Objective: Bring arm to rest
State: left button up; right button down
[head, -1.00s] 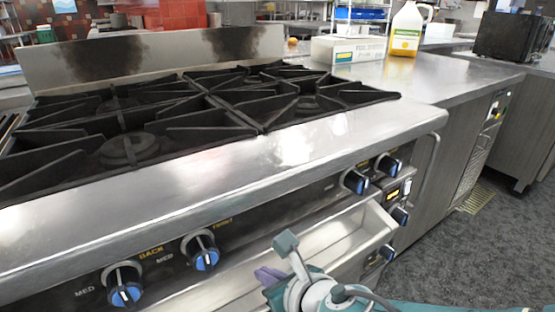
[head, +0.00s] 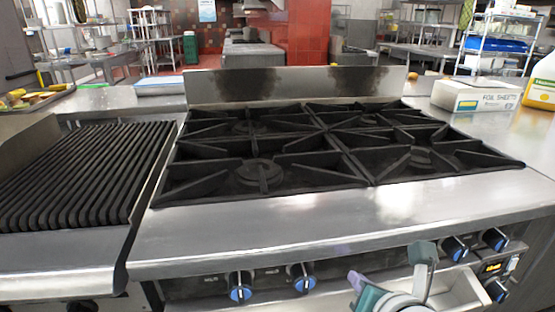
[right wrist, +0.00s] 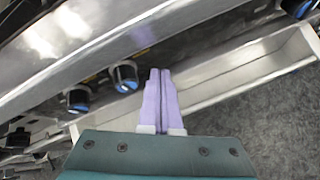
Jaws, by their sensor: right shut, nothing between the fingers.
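My right gripper (right wrist: 160,100) shows in the right wrist view with its two purple fingers shut together and nothing between them. It is in front of the stove's knob panel, by a light metal tray or ledge (right wrist: 215,95) below the knobs. In the head view my right gripper (head: 357,282) and wrist show at the bottom, below the stove front (head: 330,225). The purple fingers point toward the knobs there, and they look apart from a blue knob (head: 303,278). My left gripper is not in view.
The stove has black burner grates (head: 260,175) and a ribbed grill (head: 85,175) to the left. A foil sheets box (head: 475,96) and a yellow-labelled jug (head: 542,85) stand on the right counter. Grey floor (right wrist: 290,130) is clear in the right wrist view.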

jog(key=s+d+r+m+g+p, duration=0.1)
jog(key=s+r+m+g+p, duration=0.25)
jog(key=s+r+m, duration=0.75)
jog(key=s+d+r+m+g+p, duration=0.1)
jog(key=s+r+m+g+p, duration=0.45)
jog(key=s+m, duration=1)
notch_tip(320, 180, up, 39)
jog(key=w+m+t+p, duration=0.1)
jog(key=m+p, duration=0.1)
jog(key=p, duration=3.3)
jog(key=shift+y+p, duration=0.3)
jog(key=shift+p, duration=0.05)
jog(key=shift+w, duration=0.1)
